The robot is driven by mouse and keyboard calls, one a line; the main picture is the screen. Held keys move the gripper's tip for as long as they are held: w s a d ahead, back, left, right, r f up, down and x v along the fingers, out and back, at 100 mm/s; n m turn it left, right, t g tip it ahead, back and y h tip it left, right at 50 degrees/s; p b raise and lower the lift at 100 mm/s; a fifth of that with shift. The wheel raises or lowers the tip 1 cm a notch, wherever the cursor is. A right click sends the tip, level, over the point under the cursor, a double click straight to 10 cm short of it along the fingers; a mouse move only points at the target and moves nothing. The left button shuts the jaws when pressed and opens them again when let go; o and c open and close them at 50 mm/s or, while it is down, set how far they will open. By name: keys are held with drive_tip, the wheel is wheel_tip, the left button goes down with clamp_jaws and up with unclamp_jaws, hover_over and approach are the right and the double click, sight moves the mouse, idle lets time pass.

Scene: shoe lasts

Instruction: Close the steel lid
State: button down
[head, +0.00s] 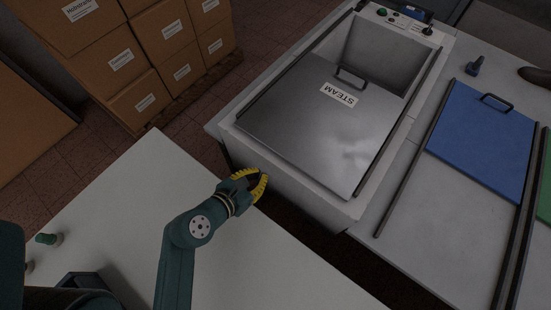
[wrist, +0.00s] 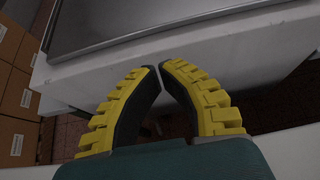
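The steel lid (head: 325,125) is a flat grey sheet labelled STEAM, with a dark bar handle (head: 351,75) near its far edge. It lies between two dark rails over the near part of the steam box (head: 290,190). The box's far part is uncovered and shows a pale, empty-looking cavity (head: 385,55). My gripper (head: 262,184) has yellow ribbed fingers and is just off the box's near left side, apart from the lid and handle. In the wrist view my gripper (wrist: 160,67) has its fingertips almost together with nothing between them. The lid's near edge (wrist: 130,30) shows beyond them.
A blue lid (head: 482,140) with its own handle and rails is on the right, with a green panel (head: 545,180) beyond. Control buttons (head: 382,12) sit at the box's far end. Stacked cartons (head: 140,60) stand at upper left. A white table (head: 150,190) lies beneath my arm.

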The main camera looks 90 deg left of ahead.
sight(280, 156)
drive_tip(key=x, duration=0.4)
drive_tip(key=r+b+x, duration=0.1)
drive_tip(key=x, duration=0.1)
drive_tip(key=shift+w+a, duration=0.4)
drive_tip(key=shift+a, duration=0.05)
drive_tip(key=shift+w+a, duration=0.4)
